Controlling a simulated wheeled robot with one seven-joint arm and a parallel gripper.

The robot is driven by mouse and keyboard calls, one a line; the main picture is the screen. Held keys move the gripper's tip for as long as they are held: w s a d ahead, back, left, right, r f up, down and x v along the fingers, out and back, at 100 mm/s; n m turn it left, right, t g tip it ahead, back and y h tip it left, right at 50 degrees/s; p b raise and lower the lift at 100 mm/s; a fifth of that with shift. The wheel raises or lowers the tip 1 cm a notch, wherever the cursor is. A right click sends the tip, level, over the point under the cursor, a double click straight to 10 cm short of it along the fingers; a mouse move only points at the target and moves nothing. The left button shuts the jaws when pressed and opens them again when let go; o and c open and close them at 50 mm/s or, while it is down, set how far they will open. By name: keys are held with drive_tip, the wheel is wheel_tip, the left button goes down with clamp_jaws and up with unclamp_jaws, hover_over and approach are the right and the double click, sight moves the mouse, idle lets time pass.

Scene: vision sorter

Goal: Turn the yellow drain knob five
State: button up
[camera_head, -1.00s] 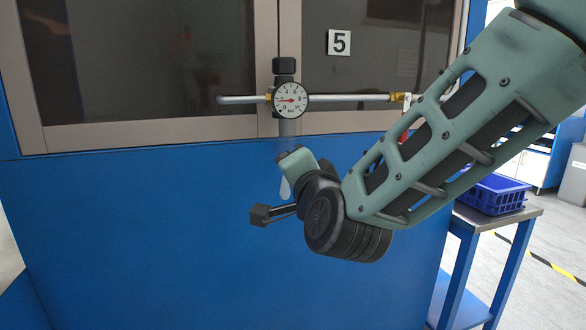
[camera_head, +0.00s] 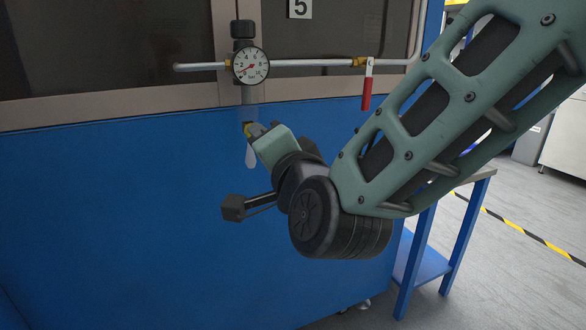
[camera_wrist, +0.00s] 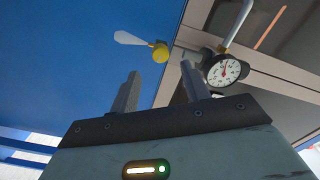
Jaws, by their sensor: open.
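The yellow drain knob (camera_head: 250,129) shows in the head view below the gauge unit, partly hidden by my gripper (camera_head: 262,139). In the wrist view the yellow knob (camera_wrist: 160,52) lies just beyond the fingertips, between them in the picture. My gripper (camera_wrist: 160,68) is open there, with nothing between its two grey fingers. The fingers appear apart from the knob. A pale, pointed piece (camera_head: 251,157) hangs by the knob.
A horizontal pipe (camera_head: 310,63) runs along the blue cabinet (camera_head: 110,220). A red-handled valve (camera_head: 367,88) hangs from it at the right. A blue-legged table (camera_head: 424,250) stands at the right, partly behind my arm. Open floor lies beyond it.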

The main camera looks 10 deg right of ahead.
drive_tip(key=b+v, duration=0.5)
drive_tip(key=v, duration=0.6)
drive_tip(key=shift+s, duration=0.1)
drive_tip(key=s+a+f+n+g+y, duration=0.1)
drive_tip(key=s+a+f+n+g, duration=0.1)
drive_tip(key=f+n+g, duration=0.35)
drive_tip(key=s+a+f+n+g+y, duration=0.1)
drive_tip(key=s+f+n+g, duration=0.1)
drive_tip(key=f+n+g, duration=0.35)
drive_tip(key=s+d+f+n+g+h, duration=0.55)
drive_tip(key=s+d+f, duration=0.35)
drive_tip(key=d+f, duration=0.2)
wheel_tip(320, 180, up, 34)
drive_tip(key=p, duration=3.3)
drive_tip(key=shift+d+g+h+p, duration=0.3)
drive_tip(key=shift+d+g+h, duration=0.1)
drive_tip(key=shift+g+h, duration=0.05)
